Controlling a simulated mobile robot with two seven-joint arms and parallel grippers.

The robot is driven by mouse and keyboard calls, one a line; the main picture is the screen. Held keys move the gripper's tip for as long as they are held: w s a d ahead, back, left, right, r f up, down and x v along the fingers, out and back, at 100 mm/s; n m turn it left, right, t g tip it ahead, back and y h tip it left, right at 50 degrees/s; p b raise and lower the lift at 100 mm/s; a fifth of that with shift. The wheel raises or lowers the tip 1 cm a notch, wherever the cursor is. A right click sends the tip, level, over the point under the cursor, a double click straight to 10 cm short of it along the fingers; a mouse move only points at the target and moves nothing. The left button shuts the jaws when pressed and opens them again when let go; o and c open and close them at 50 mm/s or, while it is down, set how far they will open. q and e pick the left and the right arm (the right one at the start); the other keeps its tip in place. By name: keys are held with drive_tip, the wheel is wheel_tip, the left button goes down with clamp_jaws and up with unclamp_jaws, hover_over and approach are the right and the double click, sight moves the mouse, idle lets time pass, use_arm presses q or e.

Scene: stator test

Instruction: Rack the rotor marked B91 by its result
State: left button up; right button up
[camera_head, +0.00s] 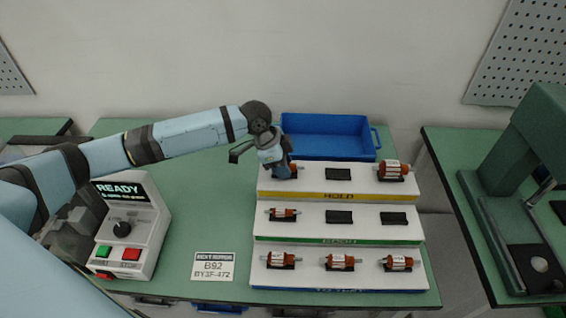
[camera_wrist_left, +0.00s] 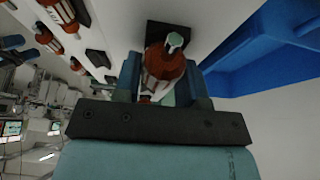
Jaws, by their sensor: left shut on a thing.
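My left gripper (camera_head: 284,172) is at the left end of the rack's yellow-edged top tier (camera_head: 330,195), labelled HOLD. It is shut on a copper-brown rotor (camera_wrist_left: 166,68), which stands out between the fingers in the left wrist view, by a black cradle (camera_wrist_left: 168,33). The head view shows little of this rotor; I cannot read its mark or tell if it rests fully in the cradle. The green-edged middle tier (camera_head: 340,233) has a rotor (camera_head: 283,214) at left and two empty cradles. The blue-edged bottom tier (camera_head: 340,280) holds three rotors. My right gripper is not in view.
A tester (camera_head: 133,228) at left reads READY. A blue bin (camera_head: 325,123) stands behind the rack. On the top tier, the middle cradle (camera_head: 338,174) is empty and another rotor (camera_head: 391,170) sits at right. A green press (camera_head: 515,190) stands at right.

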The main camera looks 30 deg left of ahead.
use_arm(q)
drive_tip(key=o, duration=1.2)
drive_tip(key=shift+c, duration=0.2)
drive_tip(key=v, duration=1.4)
drive_tip(key=shift+d+f, duration=0.1)
